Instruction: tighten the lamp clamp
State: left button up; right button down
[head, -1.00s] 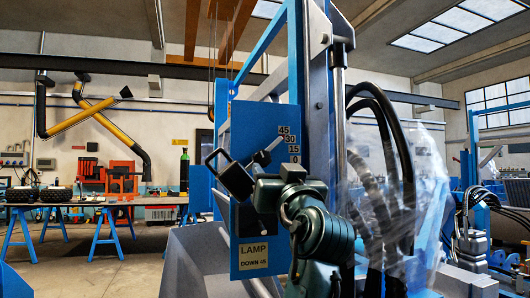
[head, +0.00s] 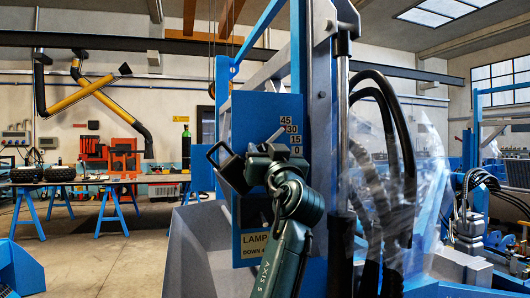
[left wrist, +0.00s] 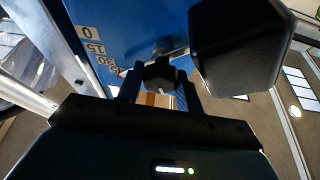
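The blue plate (head: 256,108) carries a scale (head: 291,136) marked 45, 30, 15 and 0, and a sign (head: 254,246) reading LAMP DOWN 45. The black lamp (head: 228,168) sits tilted at the plate's left edge; it looms large in the left wrist view (left wrist: 238,45). A pale rod (head: 274,134) points up and right toward the scale; its exact mark is unclear. My left gripper (head: 262,157) is at the lamp's pivot. In the left wrist view, a black lobed knob (left wrist: 158,73) lies between its fingertips; whether they press on it is unclear. My right gripper is out of view.
The blue machine frame (head: 301,70) and black hoses (head: 386,130) stand close on the right, with clear plastic sheeting (head: 430,190) beyond. A workbench on blue trestles (head: 110,180) is far left. Open floor (head: 110,262) lies between.

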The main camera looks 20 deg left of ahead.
pick_arm(q)
jog(key=c, duration=0.4)
